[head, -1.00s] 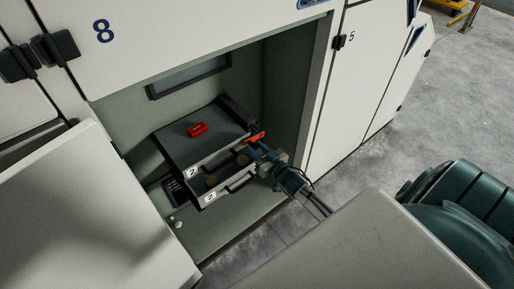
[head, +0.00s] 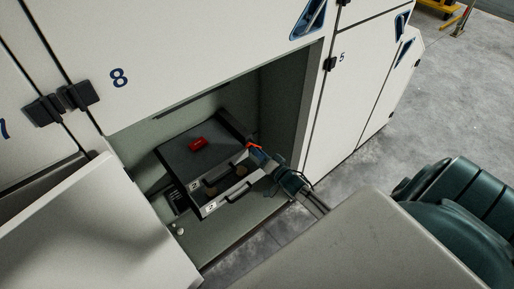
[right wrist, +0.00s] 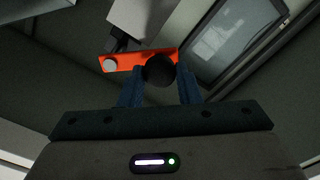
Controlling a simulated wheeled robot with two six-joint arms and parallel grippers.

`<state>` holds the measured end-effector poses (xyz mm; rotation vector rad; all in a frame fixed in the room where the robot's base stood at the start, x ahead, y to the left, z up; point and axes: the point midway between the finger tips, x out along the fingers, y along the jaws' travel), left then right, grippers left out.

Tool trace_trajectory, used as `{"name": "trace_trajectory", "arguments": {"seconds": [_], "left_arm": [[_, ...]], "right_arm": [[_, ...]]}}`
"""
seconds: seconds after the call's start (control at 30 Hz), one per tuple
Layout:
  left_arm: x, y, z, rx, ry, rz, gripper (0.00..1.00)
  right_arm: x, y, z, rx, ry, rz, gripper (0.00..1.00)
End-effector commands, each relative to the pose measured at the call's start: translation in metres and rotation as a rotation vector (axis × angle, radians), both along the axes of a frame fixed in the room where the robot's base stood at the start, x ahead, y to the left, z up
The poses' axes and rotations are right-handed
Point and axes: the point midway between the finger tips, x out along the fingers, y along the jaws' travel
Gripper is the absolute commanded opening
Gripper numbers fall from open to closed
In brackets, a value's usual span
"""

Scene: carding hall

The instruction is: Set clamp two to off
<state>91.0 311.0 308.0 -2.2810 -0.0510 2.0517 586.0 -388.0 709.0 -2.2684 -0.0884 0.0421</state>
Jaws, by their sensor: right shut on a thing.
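In the head view, a dark box unit (head: 180,158) sits in the open bay, with a red block (head: 198,144) on top and fronts labelled 2. An orange lever (head: 253,146) is at its right side, slanting down to the right. It also shows in the right wrist view as an orange bar (right wrist: 122,61) with a black round knob (right wrist: 160,71) and a pale round pivot. My right gripper (head: 261,155) is at the lever; in the right wrist view its blue fingers (right wrist: 159,80) are shut on the knob. My left gripper is not in view.
The bay's right wall and the door panel numbered 5 (head: 343,90) stand close to my right arm. A white open panel (head: 95,235) is at lower left. Below the labelled fronts is the bay floor (head: 235,228). Grey floor (head: 410,120) is free at right.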

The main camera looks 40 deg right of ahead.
Motion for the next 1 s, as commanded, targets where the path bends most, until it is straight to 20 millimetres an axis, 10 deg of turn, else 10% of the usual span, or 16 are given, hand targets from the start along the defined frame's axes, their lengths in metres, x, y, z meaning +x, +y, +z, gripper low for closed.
{"name": "trace_trajectory", "arguments": {"seconds": [1.0], "left_arm": [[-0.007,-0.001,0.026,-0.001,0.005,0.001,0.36]], "right_arm": [[0.003,-0.041,0.012,0.692,0.055,-0.001,0.00]]}}
